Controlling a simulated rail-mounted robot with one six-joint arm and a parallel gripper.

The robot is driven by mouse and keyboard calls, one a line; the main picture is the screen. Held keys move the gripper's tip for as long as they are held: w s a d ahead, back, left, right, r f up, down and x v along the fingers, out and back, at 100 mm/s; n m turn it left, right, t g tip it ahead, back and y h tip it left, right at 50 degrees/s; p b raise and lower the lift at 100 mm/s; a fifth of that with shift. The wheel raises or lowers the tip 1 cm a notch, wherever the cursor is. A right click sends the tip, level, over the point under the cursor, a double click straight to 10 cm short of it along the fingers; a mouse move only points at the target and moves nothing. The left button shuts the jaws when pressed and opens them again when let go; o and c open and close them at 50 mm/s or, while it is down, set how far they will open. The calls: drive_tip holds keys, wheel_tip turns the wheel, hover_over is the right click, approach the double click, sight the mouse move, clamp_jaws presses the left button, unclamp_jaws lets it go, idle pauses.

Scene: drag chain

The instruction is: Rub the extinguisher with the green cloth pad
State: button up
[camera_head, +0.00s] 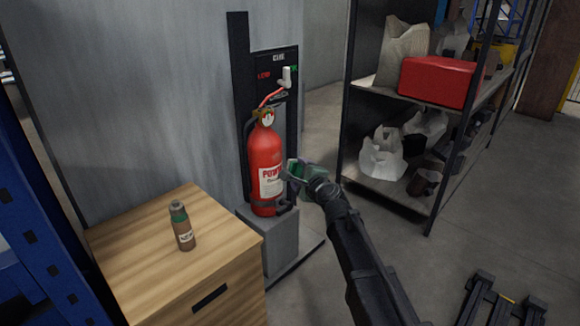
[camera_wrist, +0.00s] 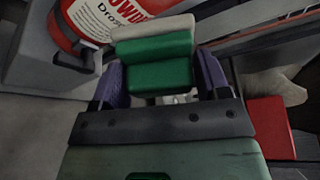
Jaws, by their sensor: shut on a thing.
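The red extinguisher (camera_head: 264,165) stands upright on a grey block against the wall panel, with a white label on its front. In the wrist view its lower part (camera_wrist: 68,28) shows at the upper left. My gripper (camera_head: 298,172) is beside the extinguisher's right side, level with the label. It is shut on the green cloth pad (camera_wrist: 158,62), which sits between its two purple fingers and has a pale far edge. In the head view the pad (camera_head: 291,168) is close to the extinguisher; I cannot tell whether they touch.
A wooden cabinet (camera_head: 160,262) with a brown bottle (camera_head: 182,228) on top stands at the front left. A metal shelf holds a red box (camera_head: 438,81) and white bags (camera_head: 383,154) to the right. A dark frame (camera_head: 500,303) lies on the floor. Floor between is clear.

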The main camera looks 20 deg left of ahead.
drive_tip(key=w+a, duration=0.2)
drive_tip(key=a, duration=0.4)
drive_tip(key=shift+w, duration=0.4)
drive_tip(key=shift+w+a, duration=0.25)
drive_tip(key=shift+a, duration=0.25)
drive_tip(key=shift+w+a, duration=0.2)
drive_tip(key=shift+a, duration=0.3)
idle(0.3)
drive_tip(key=w, duration=0.1)
drive_tip(key=w+d, duration=0.1)
drive_tip(key=w, duration=0.1)
drive_tip(key=shift+w+d, duration=0.3)
drive_tip(key=shift+d, duration=0.1)
drive_tip(key=shift+s+a, duration=0.3)
drive_tip(key=shift+s, duration=0.3)
drive_tip(key=shift+s+a, duration=0.25)
drive_tip(key=shift+s, duration=0.4)
drive_tip(key=shift+s+a, duration=0.3)
drive_tip(key=shift+s, duration=0.3)
